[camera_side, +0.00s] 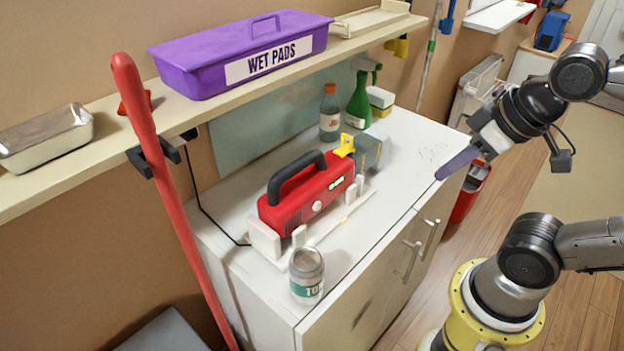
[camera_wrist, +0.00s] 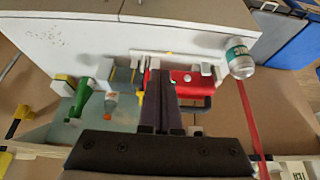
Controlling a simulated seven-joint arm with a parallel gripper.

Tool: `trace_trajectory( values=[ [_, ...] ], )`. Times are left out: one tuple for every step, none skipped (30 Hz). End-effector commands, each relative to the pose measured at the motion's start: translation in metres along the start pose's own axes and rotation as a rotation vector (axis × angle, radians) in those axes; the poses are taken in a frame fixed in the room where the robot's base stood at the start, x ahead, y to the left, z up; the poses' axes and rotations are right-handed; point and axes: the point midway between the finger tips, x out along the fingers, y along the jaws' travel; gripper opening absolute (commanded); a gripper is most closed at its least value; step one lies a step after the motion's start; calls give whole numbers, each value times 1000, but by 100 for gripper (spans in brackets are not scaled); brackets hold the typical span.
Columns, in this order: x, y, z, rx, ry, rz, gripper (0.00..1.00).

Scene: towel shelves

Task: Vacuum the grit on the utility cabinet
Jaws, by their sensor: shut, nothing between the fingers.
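A red handheld vacuum (camera_side: 318,196) with a black handle and a small green display sits in a white cradle (camera_side: 263,238) on the white utility cabinet (camera_side: 395,205). In the wrist view the vacuum (camera_wrist: 192,82) is partly hidden behind my fingers. The grit (camera_side: 433,152) is a patch of fine dark specks on the cabinet top near its right end; it also shows at upper left in the wrist view (camera_wrist: 45,32). My gripper (camera_side: 440,176) is shut and empty. In the side view it appears by the cabinet's front right edge, apart from the vacuum; its fingers (camera_wrist: 159,78) fill the wrist view's middle.
A jar (camera_side: 306,274) stands at the cabinet's near front corner. An orange-capped bottle (camera_side: 330,112), a green spray bottle (camera_side: 359,100) and sponges (camera_side: 381,97) stand at the back. A shelf above holds a purple WET PADS box (camera_side: 240,53). A red pole (camera_side: 172,200) leans at left.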

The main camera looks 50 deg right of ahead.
Motion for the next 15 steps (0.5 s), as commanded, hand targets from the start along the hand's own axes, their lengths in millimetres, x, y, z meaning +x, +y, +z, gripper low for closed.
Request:
trace_trajectory(
  values=[
    [0, 0, 0, 0, 0, 0, 0],
    [0, 0, 0, 0, 0, 0, 0],
    [0, 0, 0, 0, 0, 0, 0],
    [0, 0, 0, 0, 0, 0, 0],
    [0, 0, 0, 0, 0, 0, 2],
    [0, 0, 0, -2, 0, 0, 9],
    [0, 0, 0, -7, 0, 0, 14],
    [0, 0, 0, -17, 0, 0, 20],
    [0, 0, 0, -40, -2, 0, 27],
    [0, 0, 1, -66, -6, 0, 32],
    [0, 0, 3, -101, -13, -1, 38],
    [-2, 0, 3, -159, -18, -2, 45],
    [-5, 0, 0, -211, -16, -2, 50],
    [-10, 0, -3, -271, -12, -2, 56],
    [-16, 0, -11, -356, -13, -2, 63]
  ],
)
